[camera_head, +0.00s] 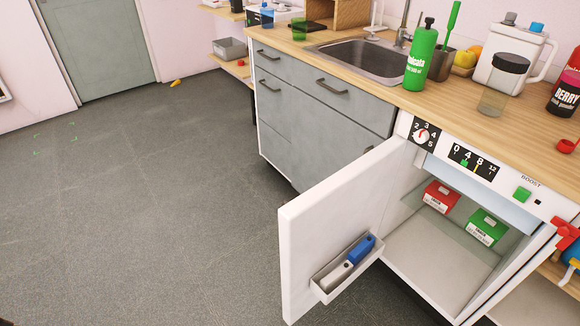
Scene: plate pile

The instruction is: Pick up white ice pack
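A small whitish-grey block (336,276), which looks like the white ice pack, sits in the narrow shelf (326,296) on the inside of the open fridge door (318,225). A blue block (361,247) of similar shape sits beside it in the same shelf, further back. The lower parts of both are hidden by the shelf's front wall. The fridge (433,262) stands under the counter with its door swung out to the left. My gripper is not in view.
Inside the fridge are a red box (440,197) and a green box (486,228). The wooden counter (430,98) above holds a green bottle (421,60), a white jug (511,56) and a dark-lidded jar (503,88). The grey floor (150,210) left of the door is clear.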

